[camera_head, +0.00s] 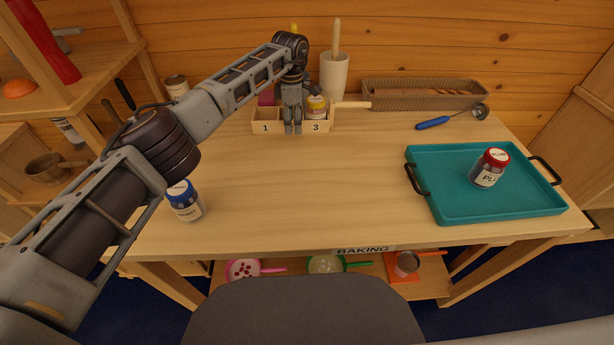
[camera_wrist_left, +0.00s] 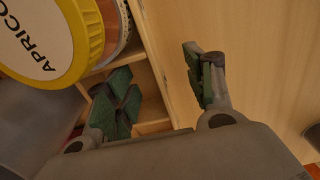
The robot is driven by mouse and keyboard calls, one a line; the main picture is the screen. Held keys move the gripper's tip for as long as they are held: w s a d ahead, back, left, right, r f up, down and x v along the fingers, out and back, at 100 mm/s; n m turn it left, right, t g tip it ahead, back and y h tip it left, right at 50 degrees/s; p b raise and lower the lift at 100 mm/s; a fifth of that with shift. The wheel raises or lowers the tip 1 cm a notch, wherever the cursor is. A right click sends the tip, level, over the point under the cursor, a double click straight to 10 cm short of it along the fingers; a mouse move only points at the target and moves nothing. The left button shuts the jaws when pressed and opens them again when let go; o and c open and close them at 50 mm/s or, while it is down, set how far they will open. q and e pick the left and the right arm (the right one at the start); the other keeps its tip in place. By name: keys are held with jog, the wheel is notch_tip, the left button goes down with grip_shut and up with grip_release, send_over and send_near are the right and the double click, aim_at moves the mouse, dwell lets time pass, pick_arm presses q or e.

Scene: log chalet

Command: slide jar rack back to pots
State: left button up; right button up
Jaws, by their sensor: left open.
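The wooden jar rack (camera_head: 265,127), with labels 1 and 3 showing, stands at the back of the table. A yellow-lidded jar (camera_head: 317,101) is in its right part; its lid reads APRICO in the wrist view (camera_wrist_left: 40,40). My left gripper (camera_head: 292,130) is open at the rack's middle and hides the label there. In the wrist view one finger is over or inside a compartment and the other is outside the front wall (camera_wrist_left: 157,70). I cannot tell whether they touch it. A pale pot (camera_head: 334,78) with a wooden handle stands behind the rack. My right gripper is not in view.
A blue-lidded jar (camera_head: 184,203) stands at the table's left front. A teal tray (camera_head: 450,208) with a red-lidded jar (camera_head: 490,168) is at the right. A wicker basket (camera_head: 410,96) and a blue-handled ladle (camera_head: 433,123) are behind it. The table's middle is clear.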

pick_arm(q)
jog(key=shift+r+p, duration=2.2)
jog(key=shift+r, duration=1.3)
